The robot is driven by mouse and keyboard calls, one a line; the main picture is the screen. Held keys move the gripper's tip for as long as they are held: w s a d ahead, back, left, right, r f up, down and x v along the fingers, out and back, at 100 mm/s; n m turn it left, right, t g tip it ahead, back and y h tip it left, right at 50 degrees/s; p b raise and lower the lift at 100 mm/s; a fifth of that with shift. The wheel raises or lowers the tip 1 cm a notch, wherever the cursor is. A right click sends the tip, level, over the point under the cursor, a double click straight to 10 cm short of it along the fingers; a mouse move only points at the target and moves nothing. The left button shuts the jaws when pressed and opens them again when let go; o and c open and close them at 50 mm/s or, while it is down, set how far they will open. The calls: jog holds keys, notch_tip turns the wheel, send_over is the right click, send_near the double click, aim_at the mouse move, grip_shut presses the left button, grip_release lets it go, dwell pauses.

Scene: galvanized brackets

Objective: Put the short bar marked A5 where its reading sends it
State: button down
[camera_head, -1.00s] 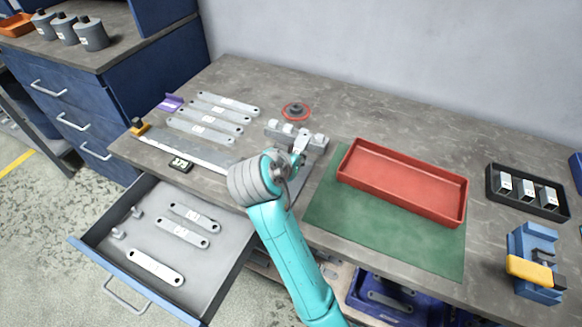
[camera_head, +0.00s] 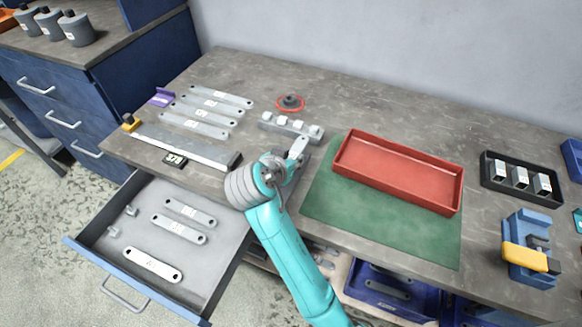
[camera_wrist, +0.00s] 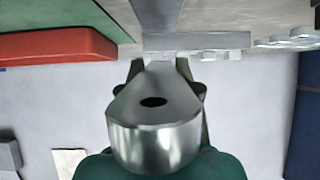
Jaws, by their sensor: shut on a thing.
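My gripper (camera_head: 288,160) is shut on a short grey metal bar (camera_head: 299,147) above the bench, just in front of a grey block with white pegs (camera_head: 290,128). In the wrist view the held bar (camera_wrist: 153,125) fills the middle, its rounded end and dark hole toward the camera, between my fingers. No mark on it can be read.
Several marked bars (camera_head: 209,105) lie behind the gauge. The open drawer (camera_head: 205,272) holds more bars and two pegs. A red tray (camera_head: 400,192) sits on a green mat (camera_head: 375,234). Right of it are a black tray of blocks (camera_head: 497,190) and a blue fixture (camera_head: 522,277).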

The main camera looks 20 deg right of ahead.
jog(key=shift+f, duration=2)
jog(key=c, duration=0.8)
grip_release()
jog(key=shift+f, duration=0.1)
jog(key=shift+f, duration=0.1)
